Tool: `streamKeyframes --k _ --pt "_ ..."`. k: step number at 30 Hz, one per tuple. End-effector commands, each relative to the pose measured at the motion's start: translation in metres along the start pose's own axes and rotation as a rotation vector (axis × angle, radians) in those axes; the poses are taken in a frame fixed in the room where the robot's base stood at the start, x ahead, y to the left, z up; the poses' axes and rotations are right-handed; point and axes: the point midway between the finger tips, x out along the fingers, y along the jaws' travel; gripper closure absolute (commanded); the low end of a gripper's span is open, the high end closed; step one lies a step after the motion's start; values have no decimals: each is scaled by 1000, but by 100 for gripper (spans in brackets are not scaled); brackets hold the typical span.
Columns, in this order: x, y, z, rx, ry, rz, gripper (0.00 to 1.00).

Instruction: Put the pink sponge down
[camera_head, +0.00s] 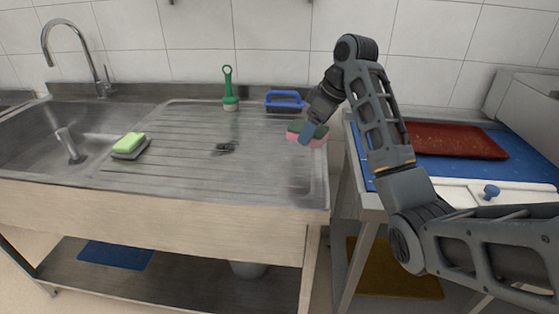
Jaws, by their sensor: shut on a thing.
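The pink sponge (317,143) has a dark green top layer and is at the right end of the steel drainboard (190,178). My gripper (306,137) comes down from the upper right and is shut on the sponge, with a blue-grey finger across its near side. The finger hides part of the sponge. I cannot tell whether the sponge touches the drainboard or is held just above it.
A green sponge on a grey holder (131,153) lies beside the sink basin (50,140). A green brush (229,95), a blue-handled brush (284,100) and a small dark object (226,147) are on the drainboard. Its front middle is clear. A red board (445,140) lies right.

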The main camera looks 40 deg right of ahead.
Motion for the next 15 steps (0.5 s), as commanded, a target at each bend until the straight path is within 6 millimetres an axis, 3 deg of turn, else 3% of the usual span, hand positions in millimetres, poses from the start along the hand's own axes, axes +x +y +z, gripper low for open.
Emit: streamKeyframes --k 1,9,15 --pt "13 -6 -6 -4 -1 -4 53" --pt "54 -26 -38 -2 -2 -2 53" --pt "69 -32 -47 0 0 0 53"
